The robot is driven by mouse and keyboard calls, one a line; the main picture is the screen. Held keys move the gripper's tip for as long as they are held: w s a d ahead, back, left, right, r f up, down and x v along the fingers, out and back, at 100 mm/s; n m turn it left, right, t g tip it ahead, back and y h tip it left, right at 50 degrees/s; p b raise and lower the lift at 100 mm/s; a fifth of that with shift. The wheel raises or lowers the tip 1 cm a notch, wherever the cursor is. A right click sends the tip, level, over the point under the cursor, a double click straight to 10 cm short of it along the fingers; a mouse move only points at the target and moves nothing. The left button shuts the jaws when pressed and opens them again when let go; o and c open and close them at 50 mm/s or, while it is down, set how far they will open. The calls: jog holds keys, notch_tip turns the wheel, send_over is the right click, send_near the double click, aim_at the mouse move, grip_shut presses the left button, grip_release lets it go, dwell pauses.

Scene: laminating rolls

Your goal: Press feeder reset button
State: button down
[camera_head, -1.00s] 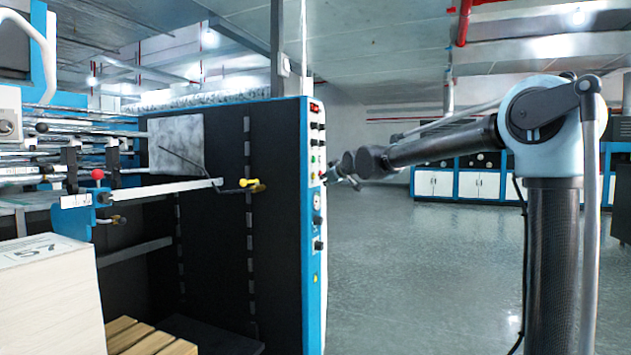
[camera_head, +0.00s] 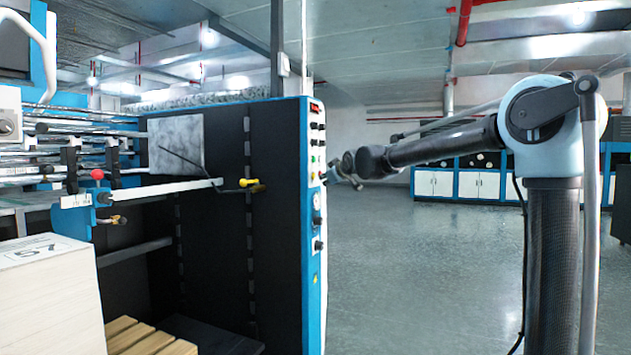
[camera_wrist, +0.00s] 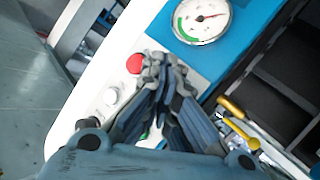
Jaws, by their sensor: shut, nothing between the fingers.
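The feeder's control panel (camera_head: 316,150) is a narrow white and blue strip on the machine's right edge, with several knobs and small buttons. In the wrist view a red button (camera_wrist: 134,63) and a pale round button (camera_wrist: 110,96) sit on its white face. A green part shows partly behind my fingers. I cannot read any label, so I cannot tell which one is the reset button. My gripper (camera_wrist: 165,62) is shut and empty, its fingertips in front of the panel, just right of the red button in the picture. I cannot tell whether the fingertips touch the panel.
A round gauge (camera_wrist: 201,18) is on the blue part of the panel, close to my fingertips. A yellow-handled lever (camera_head: 251,184) sticks out from the machine's dark side. A paper stack (camera_head: 50,290) stands at the front left. The floor right of the machine is open.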

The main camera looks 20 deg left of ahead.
jog(key=shift+a, duration=0.45)
jog(key=shift+a, duration=0.4)
dwell(0.8)
jog(key=shift+d, duration=0.1)
jog(key=shift+s+d, duration=0.1)
jog(key=shift+d, duration=0.65)
jog(key=shift+s+d, duration=0.2)
jog(key=shift+d, duration=2.3)
